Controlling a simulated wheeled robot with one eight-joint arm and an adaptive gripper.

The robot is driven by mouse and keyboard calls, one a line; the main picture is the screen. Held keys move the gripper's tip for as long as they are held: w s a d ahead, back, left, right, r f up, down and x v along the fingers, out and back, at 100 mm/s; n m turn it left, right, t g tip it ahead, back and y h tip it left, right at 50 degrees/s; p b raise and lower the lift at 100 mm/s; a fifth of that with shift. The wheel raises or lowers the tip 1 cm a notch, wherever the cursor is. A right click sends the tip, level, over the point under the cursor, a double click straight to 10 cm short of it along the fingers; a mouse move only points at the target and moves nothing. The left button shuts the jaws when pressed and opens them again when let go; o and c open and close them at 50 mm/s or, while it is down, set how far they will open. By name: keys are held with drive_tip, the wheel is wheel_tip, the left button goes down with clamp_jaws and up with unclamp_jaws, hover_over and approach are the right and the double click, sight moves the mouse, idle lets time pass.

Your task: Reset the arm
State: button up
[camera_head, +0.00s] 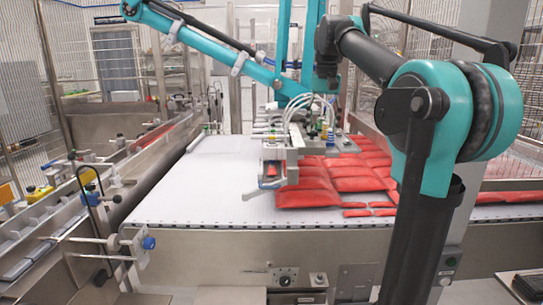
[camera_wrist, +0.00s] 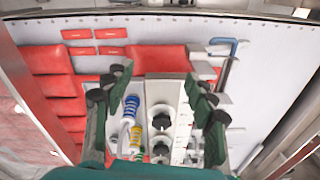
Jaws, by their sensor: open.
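My gripper (camera_wrist: 158,82) shows in the wrist view with its two dark green fingers spread apart and nothing held between them. The grey vacuum head (camera_wrist: 165,92), with round black parts and blue and yellow fittings, lies below and between the fingers; I cannot tell the gap to it. In the head view the vacuum head (camera_head: 304,150) hangs over the conveyor at the left edge of the red packets (camera_head: 355,170). My teal and black arm (camera_head: 440,120) rises at the right and bends over towards it. My gripper is not clearly distinguishable there.
The white conveyor (camera_head: 205,185) is bare to the left of the packets. A metal side rail (camera_head: 90,215) with knobs and rods runs along the left. The picker's teal arm (camera_head: 215,42) crosses overhead. Mesh guards stand around the cell.

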drive_tip(key=s+d+f+n+t, duration=0.1)
drive_tip(key=s+f, duration=0.2)
drive_tip(key=f, duration=0.8)
drive_tip(key=s+d+f+t, duration=0.1)
drive_tip(key=s+f, duration=0.2)
drive_tip(key=f, duration=0.8)
drive_tip(key=s+d+f+n+t, duration=0.1)
drive_tip(key=s+f, duration=1.6)
drive_tip(key=f, duration=0.3)
drive_tip(key=shift+s+d+f+t, duration=0.15)
drive_tip(key=shift+f+t, duration=0.05)
drive_tip(key=shift+t, duration=0.1)
